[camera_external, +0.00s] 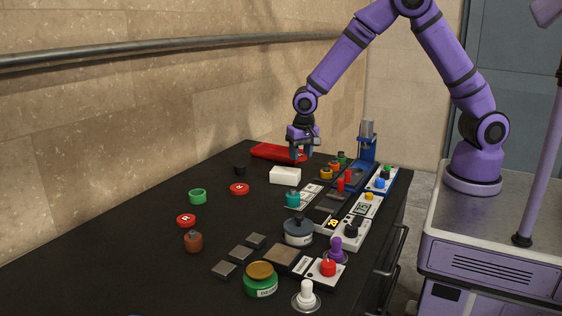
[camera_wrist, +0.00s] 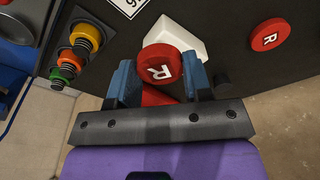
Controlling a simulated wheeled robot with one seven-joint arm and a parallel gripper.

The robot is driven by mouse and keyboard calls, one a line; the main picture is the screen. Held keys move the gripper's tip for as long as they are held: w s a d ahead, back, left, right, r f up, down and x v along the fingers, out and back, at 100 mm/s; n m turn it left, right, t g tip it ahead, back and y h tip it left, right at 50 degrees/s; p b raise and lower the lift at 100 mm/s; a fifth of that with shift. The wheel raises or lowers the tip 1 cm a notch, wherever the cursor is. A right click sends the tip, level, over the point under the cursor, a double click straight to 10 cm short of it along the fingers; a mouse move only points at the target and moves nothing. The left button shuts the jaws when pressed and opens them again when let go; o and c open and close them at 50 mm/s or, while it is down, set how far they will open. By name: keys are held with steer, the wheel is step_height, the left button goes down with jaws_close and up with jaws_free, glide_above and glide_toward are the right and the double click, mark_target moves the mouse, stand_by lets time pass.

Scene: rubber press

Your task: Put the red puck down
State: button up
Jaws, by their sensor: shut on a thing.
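A red puck marked with a white R (camera_wrist: 160,66) is held between the blue fingers of my gripper (camera_wrist: 161,72) in the wrist view. In the external view my gripper (camera_external: 301,155) points down over the far end of the table, near the red tray (camera_external: 278,152) and the white box (camera_external: 285,175). Two more red pucks lie on the black table, one nearer the tray (camera_external: 239,188) and one nearer the camera (camera_external: 186,221).
A green ring (camera_external: 197,196) and a brown weight (camera_external: 193,242) lie on the table's left side. Controls, knobs and a blue press (camera_external: 367,146) line its right side. A small black knob (camera_external: 240,170) stands left of the white box. The table's left area is mostly clear.

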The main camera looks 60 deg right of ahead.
mark_target(278, 150)
steer(key=w+d+f+m, duration=0.1)
steer(key=d, duration=0.6)
steer(key=w+d+f+m, duration=0.1)
steer(key=w+d+m, duration=0.1)
steer(key=d, duration=0.5)
steer(key=w+d+f+m, duration=0.1)
steer(key=d+f, duration=0.1)
steer(key=d, duration=0.4)
steer(key=shift+w+d+m, duration=0.3)
steer(key=shift+w+d, duration=0.1)
steer(key=shift+w+f, duration=0.1)
steer(key=shift+f, duration=0.25)
steer(key=shift+w+f, duration=0.15)
steer(key=shift+w, duration=0.1)
steer(key=w, duration=0.5)
steer(key=w+d+f, duration=0.1)
steer(key=w, duration=0.9)
steer(key=shift+d+f, duration=0.15)
steer(key=shift+f, duration=0.1)
steer(key=shift+w+f, duration=0.15)
steer(key=shift+f, duration=1.6)
steer(key=shift+f, duration=0.1)
steer(key=o, duration=0.9)
